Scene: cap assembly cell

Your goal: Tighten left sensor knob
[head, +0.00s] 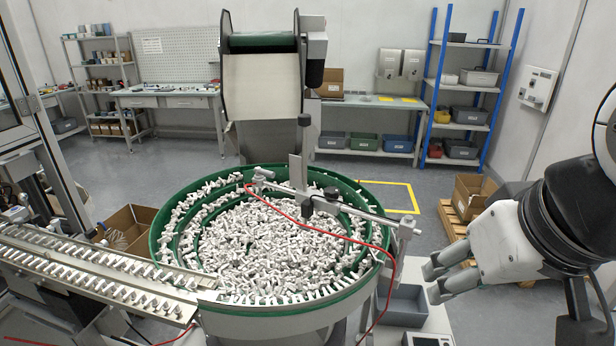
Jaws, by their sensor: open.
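A metal sensor rail (350,208) crosses above the green vibratory bowl (160,225), which is full of small grey-white parts. At the rail's left end a small clamp with a sensor (262,175) sits over the bowl's far side, with a red cable beside it. Its knob is too small to make out clearly. A dark fitting (307,207) and another small clamp sit farther right along the rail. My gripper (434,281) is at the right, beyond the bowl's rim, open and empty, its fingers pointing left. It is well apart from the left sensor and touches nothing visible.
A post clamp (405,229) holds the rail's right end between my gripper and the bowl. The red cable (394,270) hangs down there. A feed track (100,275) leaves the bowl at left. A hopper (262,85) stands behind. A grey bin (403,304) sits below my gripper.

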